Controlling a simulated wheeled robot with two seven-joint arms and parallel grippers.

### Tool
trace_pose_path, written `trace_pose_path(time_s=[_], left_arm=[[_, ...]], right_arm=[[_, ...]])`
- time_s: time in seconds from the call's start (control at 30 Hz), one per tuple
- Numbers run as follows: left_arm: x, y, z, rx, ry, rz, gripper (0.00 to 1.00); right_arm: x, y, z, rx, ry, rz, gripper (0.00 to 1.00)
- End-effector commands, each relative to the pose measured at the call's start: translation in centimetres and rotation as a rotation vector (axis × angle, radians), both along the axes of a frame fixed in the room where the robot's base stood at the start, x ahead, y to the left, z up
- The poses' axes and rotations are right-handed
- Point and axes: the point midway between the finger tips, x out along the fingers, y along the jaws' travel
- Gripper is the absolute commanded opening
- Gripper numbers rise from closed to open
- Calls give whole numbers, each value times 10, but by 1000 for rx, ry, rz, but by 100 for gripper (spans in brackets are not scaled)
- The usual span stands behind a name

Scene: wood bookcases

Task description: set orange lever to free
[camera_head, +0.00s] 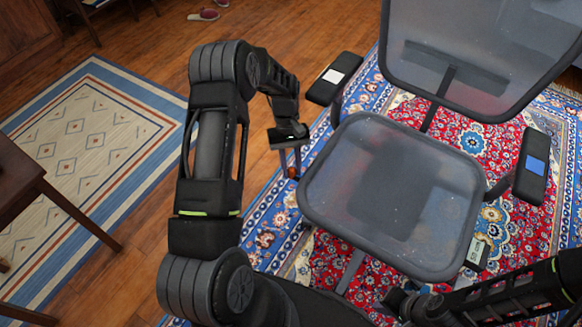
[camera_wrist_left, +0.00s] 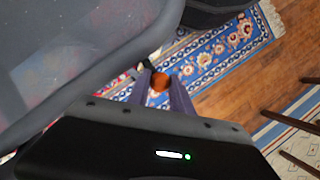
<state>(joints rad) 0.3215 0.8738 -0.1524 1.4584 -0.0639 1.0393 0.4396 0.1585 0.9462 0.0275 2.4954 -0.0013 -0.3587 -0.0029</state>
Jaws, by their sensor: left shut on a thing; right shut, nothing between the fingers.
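The orange lever (camera_head: 292,172) is a small rounded knob beside the left edge of the office chair's grey mesh seat (camera_head: 340,160). My left gripper (camera_head: 289,164) reaches down beside the seat and is shut on the lever. In the left wrist view the orange lever (camera_wrist_left: 159,81) sits between the two fingers of my left gripper (camera_wrist_left: 160,87). The rest of the lever is hidden, and its setting cannot be read. My right gripper (camera_head: 398,301) is shut and empty in front of the chair, at the lower right of the head view.
The chair has a mesh backrest (camera_head: 490,40), a left armrest (camera_head: 335,77) with a white label and a right armrest (camera_head: 531,165) with a blue label. A patterned red and blue rug (camera_head: 275,240) lies under it. A dark table (camera_head: 20,185) stands at left.

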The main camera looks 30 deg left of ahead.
Motion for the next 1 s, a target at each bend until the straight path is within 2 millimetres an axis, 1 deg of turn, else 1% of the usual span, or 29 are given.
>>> trace_pose_path(time_s=[0.1,0.13,0.37,0.6,0.73,0.87,1.0], left_arm=[[0,-1,0,-1,-1,-2,0],[0,-1,0,-1,-1,-2,29],[0,-1,0,-1,0,-1,47],[0,0,0,-1,-1,0,47],[2,1,6,-1,-1,0,47],[6,5,20,0,-2,-1,47],[13,11,42,1,-4,0,47]], right_arm=[[0,0,0,0,0,0,0],[0,0,0,0,0,0,0],[0,0,0,0,0,0,0],[0,0,0,0,0,0,0],[0,0,1,0,0,0,0],[0,0,3,0,0,0,0],[0,0,6,0,0,0,0]])
